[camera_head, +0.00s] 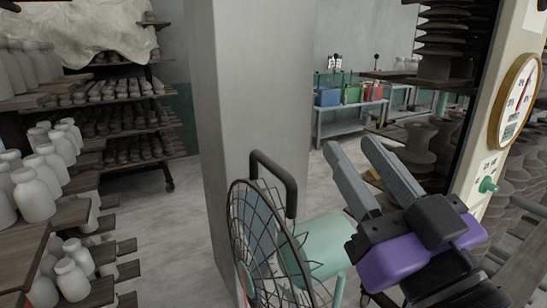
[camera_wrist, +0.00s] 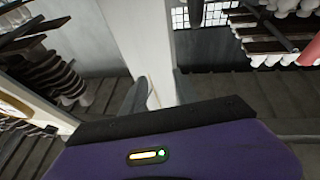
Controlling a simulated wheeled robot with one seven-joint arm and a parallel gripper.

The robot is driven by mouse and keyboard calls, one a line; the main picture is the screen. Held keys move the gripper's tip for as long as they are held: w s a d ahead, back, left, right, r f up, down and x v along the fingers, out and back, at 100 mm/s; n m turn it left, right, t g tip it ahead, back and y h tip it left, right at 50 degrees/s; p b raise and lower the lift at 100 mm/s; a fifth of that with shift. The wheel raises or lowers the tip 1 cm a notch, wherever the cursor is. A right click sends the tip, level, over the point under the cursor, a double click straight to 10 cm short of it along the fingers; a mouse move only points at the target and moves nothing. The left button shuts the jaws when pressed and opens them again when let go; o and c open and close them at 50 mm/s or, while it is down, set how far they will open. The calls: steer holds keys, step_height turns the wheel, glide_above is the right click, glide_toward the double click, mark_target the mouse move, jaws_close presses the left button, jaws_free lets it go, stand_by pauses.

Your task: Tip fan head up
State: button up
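The fan has a round wire head (camera_head: 268,245) with a dark cage, a mint-green motor housing (camera_head: 325,243) behind it and a dark handle (camera_head: 280,175) arching over the top. It stands at the bottom centre of the head view, in front of a grey pillar. The lower part of the fan is cut off by the frame edge. My gripper (camera_head: 364,155) is to the right of the fan and above the motor housing, apart from it. Its two grey fingers are spread with nothing between them. In the wrist view the fingers (camera_wrist: 150,92) show around the pale pillar behind; the fan is not visible there.
The grey pillar (camera_head: 255,90) stands behind the fan. Shelves of pale bottles (camera_head: 40,195) are at the left. A cream panel with a round gauge (camera_head: 517,98) and green knob (camera_head: 488,185) is at the right. A low bench (camera_head: 345,128) holds coloured bins. Floor at centre left is clear.

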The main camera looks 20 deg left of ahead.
mark_target(292, 183)
steer(key=a+f+n+g, duration=0.1)
steer(key=a+g, duration=0.1)
steer(key=a+f+n+g, duration=0.1)
steer(key=a+f+g, duration=0.1)
steer(key=a+f+n+g, duration=0.1)
steer(key=a, duration=0.1)
steer(key=shift+s+a+f+n+g, duration=0.2)
steer(key=shift+s+n+g, duration=0.15)
steer(key=shift+n+g, duration=0.05)
steer(key=shift+w+a+f, duration=0.1)
steer(key=shift+w, duration=0.05)
steer(key=p+x, duration=0.2)
steer(key=x, duration=0.5)
steer(key=shift+w+a+f, duration=0.1)
steer(key=shift+w, duration=0.05)
steer(key=shift+c, duration=0.5)
jaws_close()
steer(key=shift+w, duration=0.1)
